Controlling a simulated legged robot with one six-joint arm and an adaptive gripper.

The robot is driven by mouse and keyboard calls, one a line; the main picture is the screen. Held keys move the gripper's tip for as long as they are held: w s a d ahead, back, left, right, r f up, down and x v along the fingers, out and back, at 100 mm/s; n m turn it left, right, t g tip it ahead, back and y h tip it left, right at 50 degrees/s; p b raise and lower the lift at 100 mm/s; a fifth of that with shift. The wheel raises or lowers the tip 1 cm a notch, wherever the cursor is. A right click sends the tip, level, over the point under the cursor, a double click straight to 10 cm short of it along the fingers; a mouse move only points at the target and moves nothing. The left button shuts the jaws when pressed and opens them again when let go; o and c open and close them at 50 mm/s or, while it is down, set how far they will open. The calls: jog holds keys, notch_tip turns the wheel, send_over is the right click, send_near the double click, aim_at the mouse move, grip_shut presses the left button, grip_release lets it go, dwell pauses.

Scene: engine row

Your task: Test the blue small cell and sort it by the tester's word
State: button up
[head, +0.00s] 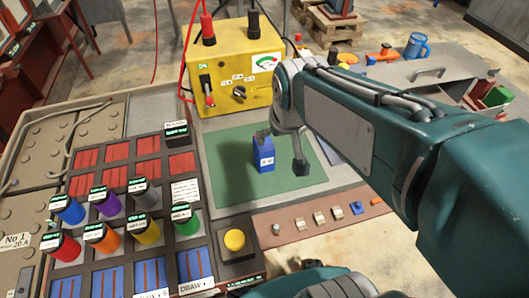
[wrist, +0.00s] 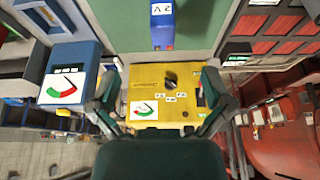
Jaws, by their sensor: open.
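The blue small cell (head: 266,157) stands upright on the green mat (head: 230,178), with a white label on its front. It also shows at the top of the wrist view (wrist: 162,28), where its label reads 2 V. The yellow tester (head: 238,92) stands behind the mat, with red and black posts, a switch and a red-green dial; the needle is too small to read. It also fills the middle of the wrist view (wrist: 165,82). My gripper (head: 282,150) is open, its fingers apart beside the cell; I cannot tell whether they touch it.
A rack at the left has red slots (head: 88,152), blue slots (head: 110,280) and several coloured cylinders, such as a green one (head: 184,219). A yellow button (head: 235,240) sits in front. A blue box with a dial (wrist: 68,80) shows in the wrist view.

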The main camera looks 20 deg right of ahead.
jog(key=g, duration=0.1)
send_over(264, 153)
jog(key=x, duration=0.4)
jog(key=s+x, duration=0.1)
jog(key=x, duration=0.1)
jog(key=shift+d+f, duration=0.1)
jog(key=shift+d, duration=0.15)
jog(key=x, duration=0.5)
jog(key=shift+w+f, duration=0.15)
jog(key=shift+f, duration=0.05)
jog(key=shift+d+x, duration=0.2)
jog(key=shift+x, duration=2.55)
jog(key=shift+w+r, duration=0.1)
jog(key=shift+w, duration=0.05)
jog(key=c, duration=1.3)
